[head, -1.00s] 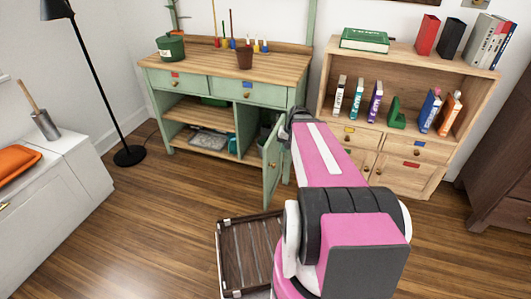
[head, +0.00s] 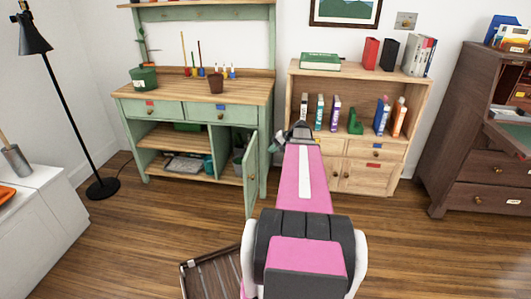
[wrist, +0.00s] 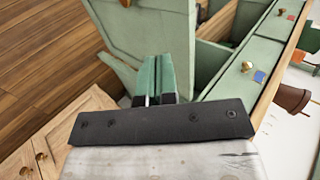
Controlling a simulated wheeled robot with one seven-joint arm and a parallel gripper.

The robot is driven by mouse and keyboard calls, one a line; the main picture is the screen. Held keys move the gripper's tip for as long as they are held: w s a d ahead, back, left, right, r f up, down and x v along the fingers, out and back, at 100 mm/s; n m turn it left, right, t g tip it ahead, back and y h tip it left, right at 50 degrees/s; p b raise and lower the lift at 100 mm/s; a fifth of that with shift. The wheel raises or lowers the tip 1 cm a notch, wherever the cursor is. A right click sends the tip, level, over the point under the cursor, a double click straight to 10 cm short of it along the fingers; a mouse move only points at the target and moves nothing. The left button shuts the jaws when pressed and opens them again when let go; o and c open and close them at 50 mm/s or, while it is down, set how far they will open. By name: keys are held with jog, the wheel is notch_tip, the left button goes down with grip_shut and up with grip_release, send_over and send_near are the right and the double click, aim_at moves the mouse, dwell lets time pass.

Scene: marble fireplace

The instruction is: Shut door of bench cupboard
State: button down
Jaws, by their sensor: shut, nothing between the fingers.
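The bench cupboard is a green bench with a wooden top (head: 190,93). Its door (head: 251,175) stands open at the right end, swung out toward me and seen nearly edge-on, with a small brass knob. My gripper (head: 277,144) is just right of the door in the head view, in front of the bench's right end. In the wrist view my gripper (wrist: 155,80) is shut and empty, with the green door panel (wrist: 125,30) beyond it to the upper left. I cannot tell whether the fingertips touch the door.
A wooden bookcase (head: 356,73) stands close right of the bench. A slatted brown crate (head: 212,272) lies on the floor in front. A black lamp (head: 70,112) and white cabinet (head: 40,215) are at left, a dark desk (head: 470,150) at right.

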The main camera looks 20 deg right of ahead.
aim_at(248, 159)
jog(key=x, duration=0.6)
jog(key=a+r+x, duration=0.1)
jog(key=x, duration=0.3)
jog(key=shift+w+d+r, duration=0.1)
jog(key=shift+w, duration=0.2)
jog(key=shift+w+a, duration=0.5)
jog(key=shift+a, duration=0.2)
